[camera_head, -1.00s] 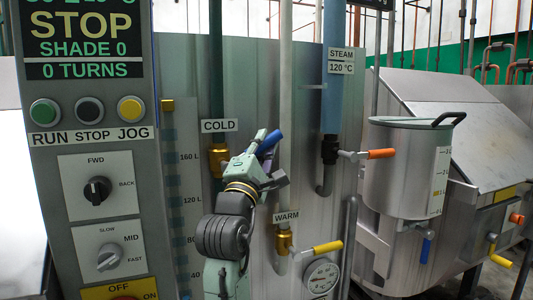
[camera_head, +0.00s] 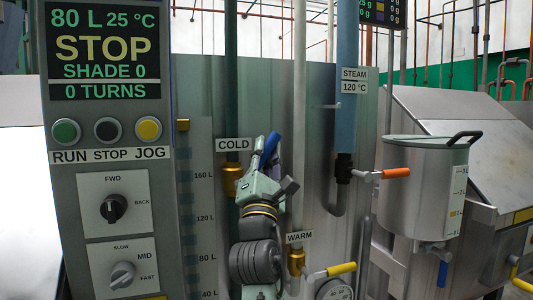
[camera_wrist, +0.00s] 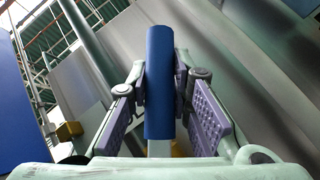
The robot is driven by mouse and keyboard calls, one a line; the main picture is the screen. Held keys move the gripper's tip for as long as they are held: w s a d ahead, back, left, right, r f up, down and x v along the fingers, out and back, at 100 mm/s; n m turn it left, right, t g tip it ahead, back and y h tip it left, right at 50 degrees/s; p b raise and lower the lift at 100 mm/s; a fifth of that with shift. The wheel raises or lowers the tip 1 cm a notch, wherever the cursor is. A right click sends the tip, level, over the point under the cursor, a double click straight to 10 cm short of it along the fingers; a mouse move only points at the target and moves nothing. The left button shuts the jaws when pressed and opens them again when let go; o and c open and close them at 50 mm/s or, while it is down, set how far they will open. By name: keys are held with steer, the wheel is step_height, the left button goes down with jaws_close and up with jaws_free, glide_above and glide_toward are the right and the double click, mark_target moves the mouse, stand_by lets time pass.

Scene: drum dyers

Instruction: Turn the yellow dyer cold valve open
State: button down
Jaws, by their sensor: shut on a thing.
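The cold valve has a brass body (camera_head: 231,182) on the dark green pipe, below the COLD label (camera_head: 233,145). Its blue lever handle (camera_head: 270,148) points steeply upward, leaning right, in the head view. My gripper (camera_head: 267,163) is at the handle, to the right of the brass body. In the wrist view the blue handle (camera_wrist: 159,85) runs upright between the two purple-padded fingers, and my gripper (camera_wrist: 161,95) is shut on it. My gripper and wrist hide the handle's lower part and its joint to the valve in the head view.
The control panel (camera_head: 111,230) with buttons and knobs stands at left. The warm valve's yellow lever (camera_head: 341,269) is below right. The steam valve's orange lever (camera_head: 396,173) and a metal pot (camera_head: 422,190) are farther right. A pale vertical pipe (camera_head: 299,110) stands close right of my gripper.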

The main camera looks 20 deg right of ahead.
steer(key=c, duration=1.4)
jaws_free()
steer(key=shift+c, duration=0.2)
steer(key=v, duration=1.2)
